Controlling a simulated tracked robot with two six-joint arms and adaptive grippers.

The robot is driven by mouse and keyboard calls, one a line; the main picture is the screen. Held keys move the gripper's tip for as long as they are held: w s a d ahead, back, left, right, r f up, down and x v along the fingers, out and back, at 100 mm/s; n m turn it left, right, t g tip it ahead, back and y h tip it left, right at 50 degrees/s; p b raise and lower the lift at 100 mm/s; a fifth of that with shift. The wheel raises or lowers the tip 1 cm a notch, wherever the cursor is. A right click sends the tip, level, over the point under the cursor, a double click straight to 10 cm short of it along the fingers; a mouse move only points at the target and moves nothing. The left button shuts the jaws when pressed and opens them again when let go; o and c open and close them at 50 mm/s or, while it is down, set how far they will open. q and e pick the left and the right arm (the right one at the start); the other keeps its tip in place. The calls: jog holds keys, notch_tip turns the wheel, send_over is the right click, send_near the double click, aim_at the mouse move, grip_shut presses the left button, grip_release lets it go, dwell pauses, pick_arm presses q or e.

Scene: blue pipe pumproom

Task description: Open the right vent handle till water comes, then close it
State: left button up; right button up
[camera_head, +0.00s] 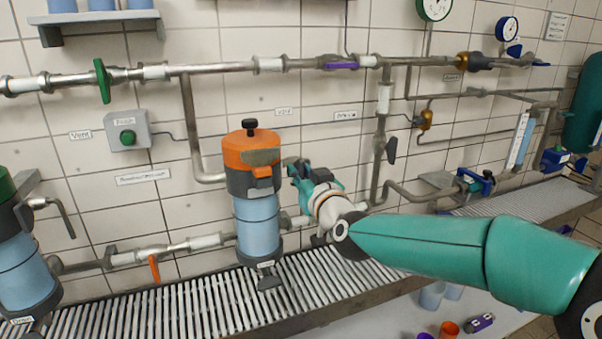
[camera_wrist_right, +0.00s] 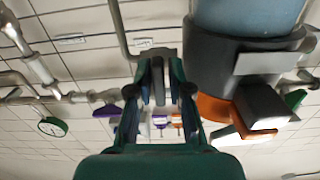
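The right filter housing (camera_head: 253,175) has an orange head, a black top knob and a blue bowl. My right gripper (camera_head: 298,170) is at the right side of its head. It covers that side, so the vent handle there is hidden in the head view. In the wrist view my right gripper (camera_wrist_right: 158,70) has green fingers on either side of a dark narrow bar; I cannot tell if they touch it. The housing's orange head (camera_wrist_right: 225,108) is beside the fingers at the right. I see no water. My left gripper is not in view.
Another blue-bowled filter housing (camera_head: 22,265) stands at the left edge with a grey lever (camera_head: 52,205). Pipes with an orange-handled valve (camera_head: 154,267) run behind. A slatted grating (camera_head: 180,308) lies below. A button box (camera_head: 128,130) is on the tiled wall.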

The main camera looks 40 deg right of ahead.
jog(key=shift+o, duration=0.9)
jog(key=shift+r, duration=0.1)
jog(key=shift+s, duration=0.1)
jog(key=shift+s, duration=0.3)
jog(key=v, duration=1.1)
jog(key=shift+a, duration=0.2)
